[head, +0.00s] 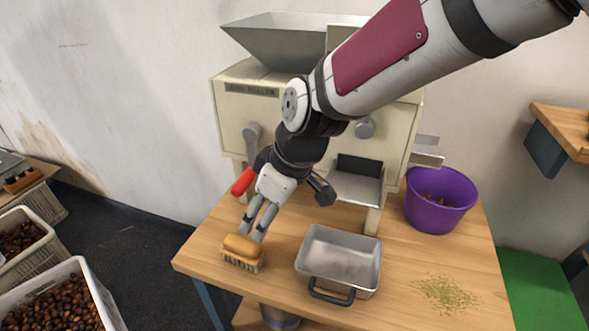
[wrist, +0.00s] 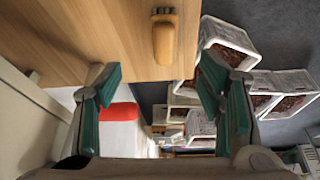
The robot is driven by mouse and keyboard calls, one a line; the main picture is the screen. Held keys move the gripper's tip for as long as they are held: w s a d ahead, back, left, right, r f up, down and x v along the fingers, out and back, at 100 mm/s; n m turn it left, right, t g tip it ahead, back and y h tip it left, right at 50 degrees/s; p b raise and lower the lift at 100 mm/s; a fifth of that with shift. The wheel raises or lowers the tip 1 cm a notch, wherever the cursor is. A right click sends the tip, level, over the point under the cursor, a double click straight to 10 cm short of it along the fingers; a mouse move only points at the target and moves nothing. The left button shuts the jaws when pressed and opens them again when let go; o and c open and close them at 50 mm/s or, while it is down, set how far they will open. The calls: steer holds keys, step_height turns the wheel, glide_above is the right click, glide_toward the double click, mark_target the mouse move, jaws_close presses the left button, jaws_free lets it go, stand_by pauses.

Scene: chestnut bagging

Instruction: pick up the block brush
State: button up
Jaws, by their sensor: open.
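The block brush (head: 243,247) has a tan wooden back and pale bristles facing down. It rests on the wooden table (head: 420,265) near its front left corner. My gripper (head: 257,233) is open just above the brush in the head view, its fingers pointing down toward it. In the wrist view the brush (wrist: 163,40) shows at the top middle, near the table edge. My gripper's fingers (wrist: 163,95), with green pads, are spread wide on either side, with nothing between them. The brush appears apart from the fingers, though the head view does not show the gap clearly.
A metal pan (head: 341,258) with a dark handle sits right of the brush. A cream machine (head: 232,115) stands behind, and a purple bucket (head: 440,205) is at right. Crumbs (head: 446,294) lie on the table. Crates of chestnuts (head: 88,276) stand on the floor at left.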

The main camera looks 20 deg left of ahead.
mark_target(244, 243)
steer(key=b+x, duration=0.1)
steer(key=x, duration=0.4)
steer(key=a+b+x, duration=0.1)
steer(key=x, duration=0.4)
steer(key=b+x, duration=0.1)
steer(key=x, duration=0.4)
steer(key=shift+s+a, duration=0.15)
steer(key=shift+a, duration=0.15)
steer(key=shift+r, duration=0.1)
steer(key=shift+c, duration=0.3)
steer(key=c, duration=1.3)
